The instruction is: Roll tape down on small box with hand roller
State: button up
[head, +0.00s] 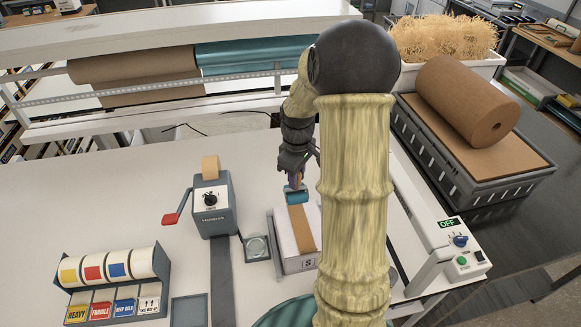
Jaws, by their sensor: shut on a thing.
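The small box (284,251) is pale, with an "S" mark on its near side, and stands on the white table. A brown tape strip (302,229) runs along its top, away from me. My gripper (296,172) is shut on the hand roller (296,195), which has a blue-teal roller head. The roller is at the far end of the tape strip; I cannot tell whether it touches the tape. My arm hides the right part of the scene beside the box.
A tape dispenser (213,204) with a red handle stands left of the box, a small grey pad (257,247) between them. A label dispenser (106,287) is at the front left. A control panel (463,250) reading "OFF" is at the right. Paper rolls (140,73) lie behind.

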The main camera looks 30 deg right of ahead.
aim_at(299, 199)
jog(key=shift+s+r, duration=0.1)
jog(key=shift+f+b, duration=2.1)
jog(key=shift+f, duration=0.35)
jog(key=shift+f+b, duration=0.35)
jog(key=shift+f, duration=0.25)
jog(key=shift+s+a, duration=0.15)
jog(key=shift+s, duration=0.4)
jog(key=shift+s+a, duration=0.15)
jog(key=shift+s, duration=0.4)
jog(key=shift+s, duration=0.15)
jog(key=shift+s+a, duration=0.25)
jog(key=shift+s, duration=0.6)
